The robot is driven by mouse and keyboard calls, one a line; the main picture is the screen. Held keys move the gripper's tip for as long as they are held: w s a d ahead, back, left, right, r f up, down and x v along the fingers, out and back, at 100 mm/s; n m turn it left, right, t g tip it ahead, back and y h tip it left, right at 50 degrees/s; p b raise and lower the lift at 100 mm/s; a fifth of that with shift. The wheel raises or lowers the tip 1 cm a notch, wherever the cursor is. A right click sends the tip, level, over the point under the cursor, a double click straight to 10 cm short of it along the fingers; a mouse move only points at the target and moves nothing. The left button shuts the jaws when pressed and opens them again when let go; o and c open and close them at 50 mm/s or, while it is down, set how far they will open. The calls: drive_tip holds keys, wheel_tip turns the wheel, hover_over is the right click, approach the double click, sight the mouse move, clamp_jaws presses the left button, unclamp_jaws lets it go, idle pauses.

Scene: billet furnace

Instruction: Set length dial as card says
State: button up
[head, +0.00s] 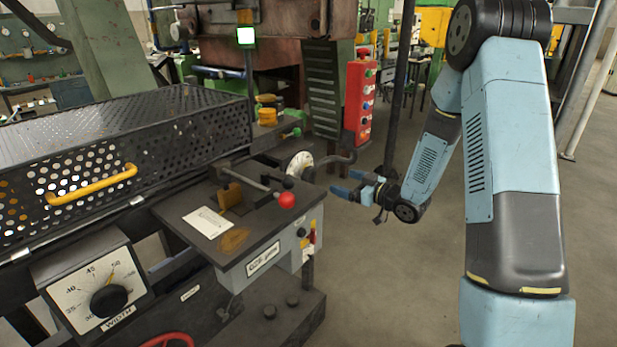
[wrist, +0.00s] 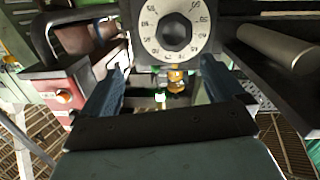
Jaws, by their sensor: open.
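A white round dial (head: 301,164) sits at the far right of the dark bench, partly hidden by a crank handle. In the wrist view, a numbered white dial with a dark hub (wrist: 176,32) is ahead, at the top between my fingers; it seems to be the same one, but I cannot read its setting. My gripper (head: 349,184) is open and empty, right of the bench and apart from the dial; its fingers also show in the wrist view (wrist: 163,68). A pale card (head: 208,222) lies on the bench; its writing is too small to read.
A dial labelled WIDTH (head: 109,300) is at lower left. A lever with a red ball (head: 286,200) stands over the bench (head: 190,205). A perforated guard (head: 190,135) with a yellow handle is left, a red button post (head: 361,98) behind. Floor right of the bench is clear.

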sight(311, 176)
drive_tip(key=shift+y, duration=0.8)
drive_tip(key=x, duration=0.4)
drive_tip(key=f+x, duration=0.1)
drive_tip(key=x, duration=0.4)
drive_tip(key=s+a+f+x, duration=0.1)
drive_tip(key=x, duration=0.4)
drive_tip(key=shift+s, duration=0.15)
drive_tip(key=shift+c, duration=0.2)
drive_tip(key=c, duration=0.9)
drive_tip(key=shift+a, duration=0.1)
drive_tip(key=shift+c, duration=0.4)
drive_tip(key=shift+n, duration=0.4)
